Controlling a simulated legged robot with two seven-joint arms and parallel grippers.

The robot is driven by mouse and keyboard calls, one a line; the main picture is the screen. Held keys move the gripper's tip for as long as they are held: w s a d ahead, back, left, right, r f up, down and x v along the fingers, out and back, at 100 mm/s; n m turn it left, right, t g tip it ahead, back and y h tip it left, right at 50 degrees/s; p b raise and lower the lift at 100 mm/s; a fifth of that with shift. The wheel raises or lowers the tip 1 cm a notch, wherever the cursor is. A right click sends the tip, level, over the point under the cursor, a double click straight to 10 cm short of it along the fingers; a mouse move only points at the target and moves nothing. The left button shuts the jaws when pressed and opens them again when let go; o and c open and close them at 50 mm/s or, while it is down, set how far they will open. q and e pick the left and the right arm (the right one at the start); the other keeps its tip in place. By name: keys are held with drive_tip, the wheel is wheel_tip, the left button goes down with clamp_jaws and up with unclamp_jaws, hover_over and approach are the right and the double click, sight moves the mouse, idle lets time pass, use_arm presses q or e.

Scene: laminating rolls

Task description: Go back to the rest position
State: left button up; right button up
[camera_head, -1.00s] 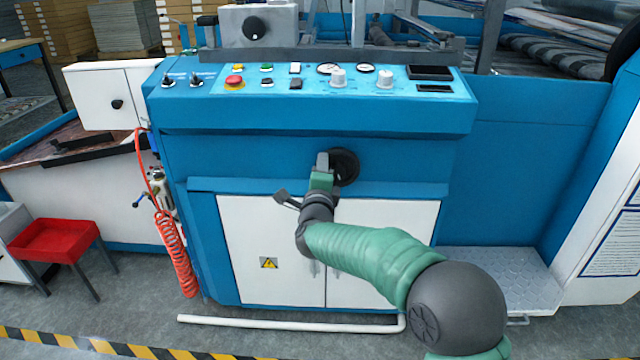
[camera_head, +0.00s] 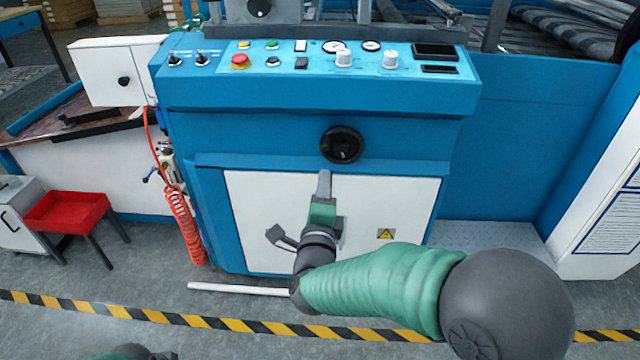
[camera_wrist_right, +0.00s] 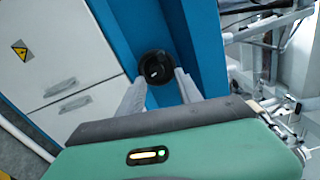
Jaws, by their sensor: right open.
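My right gripper (camera_head: 324,178) is in front of the white cabinet doors, below the black round knob (camera_head: 341,145) in the head view. Its jaws are open and empty. In the right wrist view the two grey fingers (camera_wrist_right: 160,88) stand apart. The knob (camera_wrist_right: 155,67) shows beyond their tips, with nothing gripped. The knob is on the blue front of the machine (camera_head: 250,150) and is fully visible in the head view. Only a dark and green piece of what looks like my left arm shows at the bottom left; its gripper is out of view.
A control panel with buttons and a red emergency stop (camera_head: 240,61) tops the machine. An orange coiled hose (camera_head: 184,222) hangs at its left. A red tray table (camera_head: 66,212) stands further left. A white pipe (camera_head: 235,289) and striped floor tape (camera_head: 230,324) lie in front.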

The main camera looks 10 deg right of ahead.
drive_tip(key=shift+f, duration=0.1)
drive_tip(key=s+f+n+g+y+p, duration=0.1)
drive_tip(key=s+f+n+g+y, duration=0.7)
drive_tip(key=f+n, duration=0.6)
drive_tip(key=s+d+f+n+g+h, duration=0.1)
drive_tip(key=s+d+f+n+g, duration=0.15)
drive_tip(key=s, duration=0.35)
drive_tip(key=s+d+f+n+g+h, duration=0.1)
drive_tip(key=s+d+n+g, duration=0.15)
drive_tip(key=s, duration=0.25)
drive_tip(key=s+d+f+n+g+h, duration=0.1)
drive_tip(key=s+f+n+g, duration=0.1)
drive_tip(key=s+n, duration=0.3)
use_arm(q)
drive_tip(key=w+p+v, duration=0.3)
drive_tip(key=p+v, duration=1)
drive_tip(key=w+r+p+v, duration=0.1)
drive_tip(key=w+p+v, duration=0.1)
drive_tip(key=p+v, duration=1)
drive_tip(key=w+r+p+v, duration=0.1)
drive_tip(key=w+p+v, duration=0.2)
drive_tip(key=p+v, duration=1)
drive_tip(key=shift+w+r+p, duration=0.25)
drive_tip(key=shift+r+p, duration=0.1)
use_arm(e)
wheel_tip(320, 180, up, 37)
drive_tip(key=s+m, duration=0.1)
drive_tip(key=shift+s+d+r, duration=0.15)
drive_tip(key=shift+s+d, duration=0.05)
drive_tip(key=shift+s, duration=0.1)
